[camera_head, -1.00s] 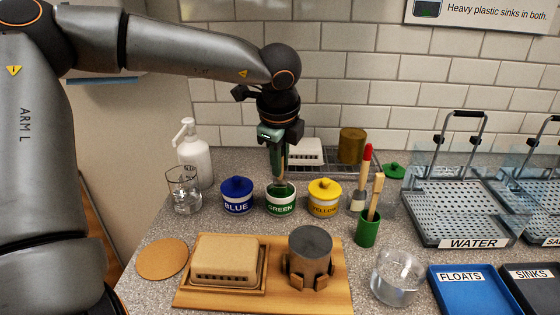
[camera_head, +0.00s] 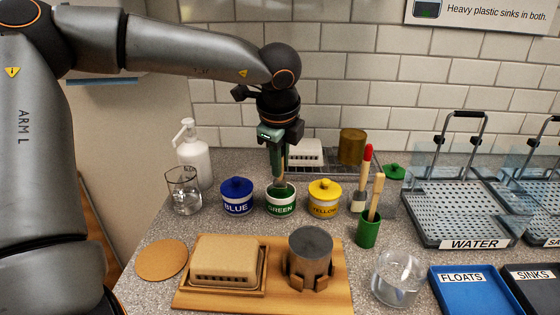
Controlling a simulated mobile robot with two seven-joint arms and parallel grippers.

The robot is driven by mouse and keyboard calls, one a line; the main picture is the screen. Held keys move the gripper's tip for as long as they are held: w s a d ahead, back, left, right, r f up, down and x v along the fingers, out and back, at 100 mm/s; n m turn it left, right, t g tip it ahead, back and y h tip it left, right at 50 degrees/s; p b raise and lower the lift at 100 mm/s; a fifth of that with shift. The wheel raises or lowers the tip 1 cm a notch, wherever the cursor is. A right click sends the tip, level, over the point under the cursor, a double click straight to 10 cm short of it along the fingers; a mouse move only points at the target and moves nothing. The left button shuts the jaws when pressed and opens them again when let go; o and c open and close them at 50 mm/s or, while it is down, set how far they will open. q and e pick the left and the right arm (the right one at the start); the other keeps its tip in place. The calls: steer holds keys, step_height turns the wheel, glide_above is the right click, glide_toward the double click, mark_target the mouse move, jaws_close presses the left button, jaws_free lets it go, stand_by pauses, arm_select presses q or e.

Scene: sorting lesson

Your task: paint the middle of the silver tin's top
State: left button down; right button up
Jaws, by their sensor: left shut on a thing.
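The silver tin (camera_head: 311,243) is a dark grey cylinder with a flat, plain top. It stands upright in a brown holder (camera_head: 311,272) with several prongs on the wooden board (camera_head: 335,293). My left gripper (camera_head: 280,145) points down above the open green paint pot (camera_head: 281,203), behind and left of the tin. It is shut on a thin upright tool, apparently a paintbrush (camera_head: 280,172). The tool's lower end is at the pot's mouth, and its tip is hidden. My right gripper is not in view.
Lidded blue (camera_head: 237,198) and yellow (camera_head: 324,199) pots flank the green one. A green cup (camera_head: 368,232) with upright tools stands right of the tin, and a glass of water (camera_head: 396,278) front right. A tan block (camera_head: 224,259) lies left of the tin. The tin's top is uncovered.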

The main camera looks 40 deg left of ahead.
arm_select(q)
steer(key=shift+s+f, duration=0.1)
steer(key=shift+f, duration=0.05)
steer(key=shift+r, duration=0.25)
steer(key=shift+r+p, duration=0.6)
steer(key=shift+r, duration=0.85)
steer(key=shift+r+p, duration=0.7)
steer(key=shift+r, duration=1.2)
